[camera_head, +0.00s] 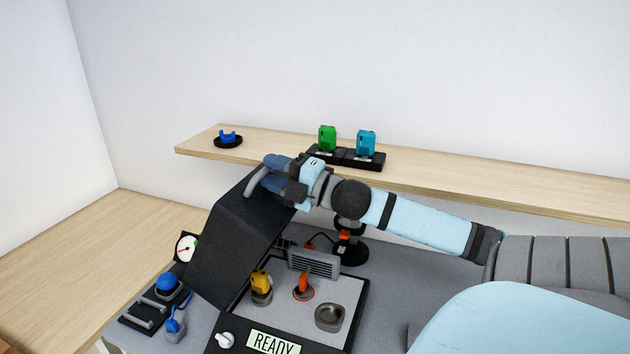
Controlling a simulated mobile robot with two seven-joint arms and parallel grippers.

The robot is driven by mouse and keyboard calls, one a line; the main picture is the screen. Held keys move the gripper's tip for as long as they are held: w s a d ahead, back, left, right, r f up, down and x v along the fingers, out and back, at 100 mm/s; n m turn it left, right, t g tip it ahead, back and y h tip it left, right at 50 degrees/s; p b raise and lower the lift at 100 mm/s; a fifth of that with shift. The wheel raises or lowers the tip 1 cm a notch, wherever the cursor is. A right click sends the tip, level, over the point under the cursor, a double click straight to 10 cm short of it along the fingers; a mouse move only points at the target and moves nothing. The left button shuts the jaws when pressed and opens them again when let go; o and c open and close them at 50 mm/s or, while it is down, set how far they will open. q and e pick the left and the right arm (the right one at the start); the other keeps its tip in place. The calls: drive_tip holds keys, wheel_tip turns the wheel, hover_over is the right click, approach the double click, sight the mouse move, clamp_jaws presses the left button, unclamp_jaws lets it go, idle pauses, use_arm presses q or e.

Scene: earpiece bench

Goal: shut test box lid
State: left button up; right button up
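The test box has a black lid (232,252) that stands raised and tilted at its left side. The box's grey inner panel (335,293) is uncovered, and a "READY" label (273,343) shows on its front. My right gripper (264,172) is at the top edge of the lid, with its arm reaching in from the right. Its fingers lie close to the lid's upper edge. I cannot tell whether they are open or closed on it. My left gripper is not in view.
Inside the box stand a yellow piece (261,284), an orange piece (304,284) and a grey cup (330,317). A wooden shelf (480,190) behind holds green (327,138) and cyan (366,143) cases. A dial (187,248) and blue items (168,283) sit left of the lid.

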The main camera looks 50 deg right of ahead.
drive_tip(key=v, duration=1.2)
drive_tip(key=shift+b, duration=0.3)
drive_tip(key=shift+s, duration=0.15)
